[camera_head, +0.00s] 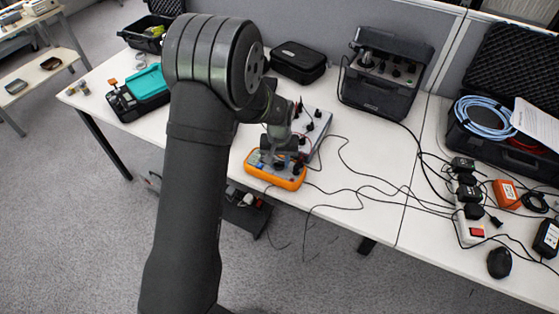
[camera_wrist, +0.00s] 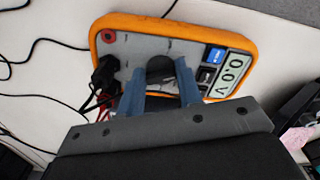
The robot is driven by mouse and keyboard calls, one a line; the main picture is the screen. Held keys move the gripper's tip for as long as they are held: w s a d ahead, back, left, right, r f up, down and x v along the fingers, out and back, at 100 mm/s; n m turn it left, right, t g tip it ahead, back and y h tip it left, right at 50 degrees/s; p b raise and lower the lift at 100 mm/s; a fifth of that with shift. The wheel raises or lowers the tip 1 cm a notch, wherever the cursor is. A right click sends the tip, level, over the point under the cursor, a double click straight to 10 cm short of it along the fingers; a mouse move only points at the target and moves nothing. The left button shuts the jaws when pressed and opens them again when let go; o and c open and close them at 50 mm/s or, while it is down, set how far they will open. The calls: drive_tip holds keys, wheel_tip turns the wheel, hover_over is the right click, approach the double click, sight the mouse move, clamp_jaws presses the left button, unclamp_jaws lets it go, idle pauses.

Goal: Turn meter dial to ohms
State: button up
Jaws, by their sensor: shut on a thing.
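The meter (camera_head: 290,183) is an orange-edged handheld multimeter lying face up near the front edge of the white table. In the wrist view the meter (camera_wrist: 105,22) fills the top, with its display (camera_wrist: 231,75) reading 0.0 V and black and red leads plugged in at the left. Its dark round dial (camera_wrist: 160,67) sits mid-face. My gripper (camera_wrist: 160,84) is over the meter with its two blue-grey fingers on either side of the dial, shut on it. The fingers hide the dial's lower part, and its pointer position cannot be read.
A grey box with knobs (camera_head: 313,122) stands just behind the meter. Black cables (camera_head: 350,190) run across the table to the right, toward a power strip (camera_head: 470,228). A black case (camera_head: 298,62) and a larger instrument (camera_head: 385,75) stand at the back.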

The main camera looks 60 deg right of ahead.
sight(279, 163)
drive_tip(key=shift+m, duration=2.2)
drive_tip(key=o, duration=1)
drive_tip(key=shift+c, duration=0.2)
wheel_tip(279, 163, up, 18)
drive_tip(key=shift+f, duration=0.25)
